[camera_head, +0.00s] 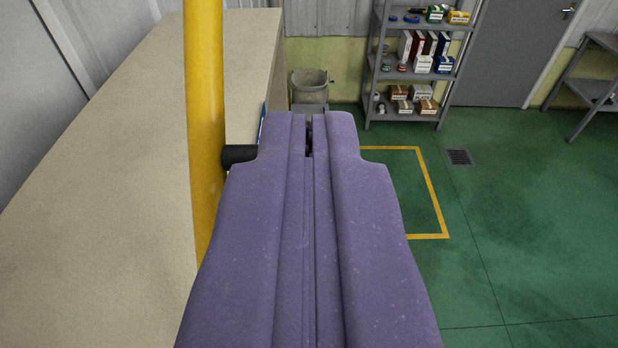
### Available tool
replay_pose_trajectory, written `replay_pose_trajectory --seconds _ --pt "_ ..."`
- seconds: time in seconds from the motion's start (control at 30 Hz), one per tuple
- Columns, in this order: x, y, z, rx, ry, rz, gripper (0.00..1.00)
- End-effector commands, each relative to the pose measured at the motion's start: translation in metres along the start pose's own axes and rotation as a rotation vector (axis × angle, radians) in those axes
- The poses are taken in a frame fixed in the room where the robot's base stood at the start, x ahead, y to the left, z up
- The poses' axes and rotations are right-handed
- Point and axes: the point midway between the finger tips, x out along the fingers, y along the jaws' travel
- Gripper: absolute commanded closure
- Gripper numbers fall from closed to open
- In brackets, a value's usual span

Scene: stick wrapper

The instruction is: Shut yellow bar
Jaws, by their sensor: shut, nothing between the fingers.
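The yellow bar (204,110) is a thick round tube. It runs from the top edge of the picture down the left of centre, close to upright, and its lower part passes out of sight behind my gripper. My gripper (309,122) is purple, seen from behind, and fills the lower middle of the picture. Its two halves lie together with only a thin dark slot between them; it is shut and empty. A short black cylinder (238,154) shows between the bar and the gripper's left side. I cannot tell whether the gripper touches it.
A long beige surface (110,190) fills the left, behind the bar. At the back stand a grey bin (309,87), a metal shelf (418,75) with boxes and a grey door (515,55). The green floor (520,230) on the right is open.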

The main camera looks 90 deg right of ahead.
Motion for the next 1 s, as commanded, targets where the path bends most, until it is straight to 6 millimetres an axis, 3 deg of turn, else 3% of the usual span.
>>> replay_pose_trajectory --seconds 0.03,0.2,0.4,0.7,1.0 --pt "0.020 0.001 0.004 -0.001 -0.037 0.006 1.00" --pt "0.074 0.001 0.036 -0.001 -0.164 0.005 1.00" --pt "0.117 0.001 0.070 -0.001 -0.273 0.003 1.00" --pt "0.144 0.000 0.100 -0.001 -0.351 0.002 1.00" --pt "0.147 0.000 0.104 -0.002 -0.360 0.000 1.00"
